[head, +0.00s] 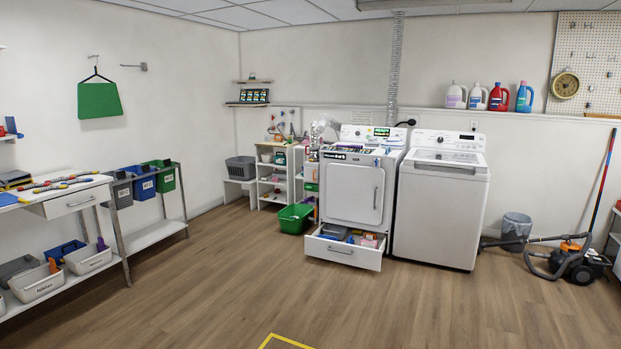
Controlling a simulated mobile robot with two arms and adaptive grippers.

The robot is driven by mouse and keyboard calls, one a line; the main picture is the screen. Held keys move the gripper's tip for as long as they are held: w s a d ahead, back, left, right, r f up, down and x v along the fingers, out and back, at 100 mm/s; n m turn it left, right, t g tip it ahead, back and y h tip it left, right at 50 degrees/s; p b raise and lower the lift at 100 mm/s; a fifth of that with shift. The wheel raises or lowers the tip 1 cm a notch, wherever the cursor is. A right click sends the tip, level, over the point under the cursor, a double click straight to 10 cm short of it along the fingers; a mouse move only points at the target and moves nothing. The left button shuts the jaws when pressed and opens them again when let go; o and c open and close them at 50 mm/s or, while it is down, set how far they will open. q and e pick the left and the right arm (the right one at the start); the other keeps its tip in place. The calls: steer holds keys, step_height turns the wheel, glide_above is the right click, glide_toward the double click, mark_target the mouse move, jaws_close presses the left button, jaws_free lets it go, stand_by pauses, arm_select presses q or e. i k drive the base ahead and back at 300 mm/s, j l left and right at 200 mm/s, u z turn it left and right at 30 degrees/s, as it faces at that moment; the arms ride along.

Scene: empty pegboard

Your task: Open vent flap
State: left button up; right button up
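No vent flap can be made out in the head view. A silver flexible duct (324,127) rises at the back left of the dryer. A grey ribbed vent pipe (395,72) runs up the back wall to the ceiling behind the machines. The white dryer (350,194) has its front door shut, and its bottom drawer (341,253) is pulled out with items in it. Neither of my grippers is in view.
A white washer (442,200) stands right of the dryer. A green basket (295,218) is on the floor at the dryer's left. A vacuum cleaner (580,262) and a grey bin (516,228) are at the right. A shelving bench (128,240) lines the left wall. The middle floor is clear.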

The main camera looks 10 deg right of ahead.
mark_target(310, 173)
steer(key=i+z, duration=0.15)
steer(key=i, duration=4.7)
